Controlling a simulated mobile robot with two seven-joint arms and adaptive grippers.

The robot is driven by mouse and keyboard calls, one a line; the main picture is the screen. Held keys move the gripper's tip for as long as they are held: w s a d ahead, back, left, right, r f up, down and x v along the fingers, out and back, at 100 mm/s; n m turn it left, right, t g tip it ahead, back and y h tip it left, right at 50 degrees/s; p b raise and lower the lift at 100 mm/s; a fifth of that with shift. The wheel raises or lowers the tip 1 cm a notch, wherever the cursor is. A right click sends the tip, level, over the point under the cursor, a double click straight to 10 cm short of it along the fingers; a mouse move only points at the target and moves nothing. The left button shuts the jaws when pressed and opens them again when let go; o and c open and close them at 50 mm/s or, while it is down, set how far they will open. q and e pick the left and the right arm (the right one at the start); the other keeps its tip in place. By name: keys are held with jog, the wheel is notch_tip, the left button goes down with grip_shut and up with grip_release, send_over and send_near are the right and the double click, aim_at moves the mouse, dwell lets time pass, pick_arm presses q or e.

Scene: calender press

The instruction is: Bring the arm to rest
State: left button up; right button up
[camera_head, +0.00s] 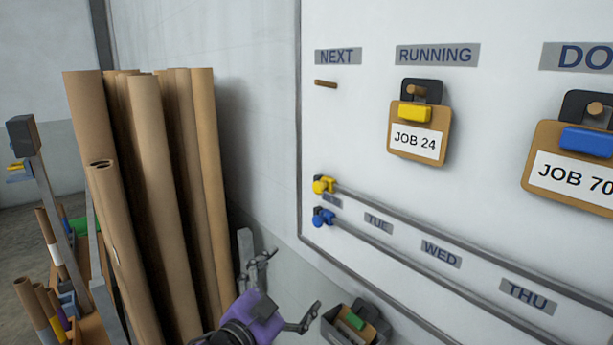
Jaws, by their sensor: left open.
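My left gripper (293,279) is at the bottom centre, low in front of the wall board (370,100). Its purple body is tilted, and its two dark fingers are spread apart with nothing between them. It is below the board's lower left edge and apart from the clipboards. The JOB 24 clipboard (400,150) hangs under RUNNING with a yellow clip. The JOB 70 clipboard (568,200) hangs at the right with a blue clip, partly cut off. My right gripper is not in view.
Tall brown cardboard tubes (155,190) stand close to the left of my gripper. A dark tray (330,333) with a green item is close to its right. A bare wooden peg (325,84) juts from the board. Two rails carry a yellow slider (323,185) and a blue slider (322,216).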

pick_arm(q)
jog(key=s+a+f+n+g+y, duration=0.1)
jog(key=s+a+f+n+y, duration=0.3)
jog(key=f, duration=0.8)
jog(key=s+a+f+n+g+y, duration=0.15)
jog(key=s+a+f+n, duration=0.4)
jog(key=f, duration=0.55)
jog(key=s+a+f+n+g+y, duration=0.1)
jog(key=s+a+f+g, duration=0.1)
jog(key=s+f, duration=0.5)
jog(key=s+a+f+n+g+y, duration=0.1)
jog(key=s+a+f, duration=0.3)
jog(key=s, duration=1.2)
notch_tip(320, 180, down, 5)
jog(key=shift+s+r+g+y, duration=0.2)
jog(key=shift+s+g+y, duration=0.2)
jog(key=shift+g+y, duration=0.05)
jog(key=shift+n, duration=0.25)
